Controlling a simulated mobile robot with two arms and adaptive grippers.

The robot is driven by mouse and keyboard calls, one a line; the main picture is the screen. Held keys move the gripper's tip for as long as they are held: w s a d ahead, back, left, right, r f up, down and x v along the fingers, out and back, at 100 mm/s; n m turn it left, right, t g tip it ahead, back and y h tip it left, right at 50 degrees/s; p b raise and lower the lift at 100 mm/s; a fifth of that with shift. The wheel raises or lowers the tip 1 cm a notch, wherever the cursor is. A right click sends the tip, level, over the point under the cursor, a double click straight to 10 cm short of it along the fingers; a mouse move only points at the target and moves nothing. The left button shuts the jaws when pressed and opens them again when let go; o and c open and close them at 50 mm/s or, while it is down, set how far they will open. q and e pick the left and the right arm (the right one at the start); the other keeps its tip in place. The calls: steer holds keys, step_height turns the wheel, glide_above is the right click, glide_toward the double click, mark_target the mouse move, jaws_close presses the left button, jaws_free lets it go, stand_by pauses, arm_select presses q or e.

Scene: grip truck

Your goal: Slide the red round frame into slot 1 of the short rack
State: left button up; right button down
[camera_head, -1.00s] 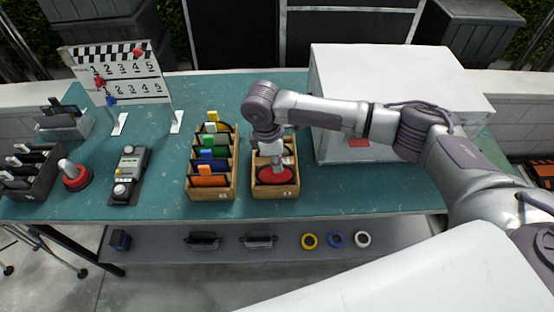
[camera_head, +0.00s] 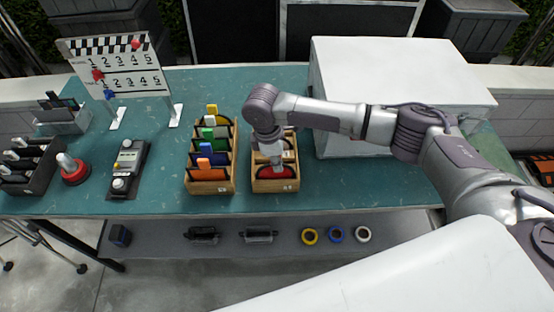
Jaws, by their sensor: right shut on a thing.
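The red round frame (camera_head: 272,173) stands in the front part of the short wooden rack (camera_head: 275,186), and only its upper part shows above the front wall. My right gripper (camera_head: 277,162) points down over this rack and is shut on the frame. My right wrist and forearm hide most of the rack's back part, so I cannot tell the slot numbers or how deep the frame sits. My left gripper is out of view.
A longer wooden rack (camera_head: 212,187) with orange, blue, green and yellow frames stands close to the left. A white box (camera_head: 400,85) stands to the right behind my arm. A control box (camera_head: 127,168), red button (camera_head: 73,170) and number board (camera_head: 118,70) are farther left.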

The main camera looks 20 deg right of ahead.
steer(key=shift+f, duration=0.45)
steer(key=c, duration=1.2)
jaws_free()
steer(key=shift+o, duration=0.2)
steer(key=r, duration=0.4)
steer(key=a+r, duration=0.1)
steer(key=r, duration=0.7)
steer(key=shift+w+a, duration=0.25)
steer(key=shift+a, duration=0.15)
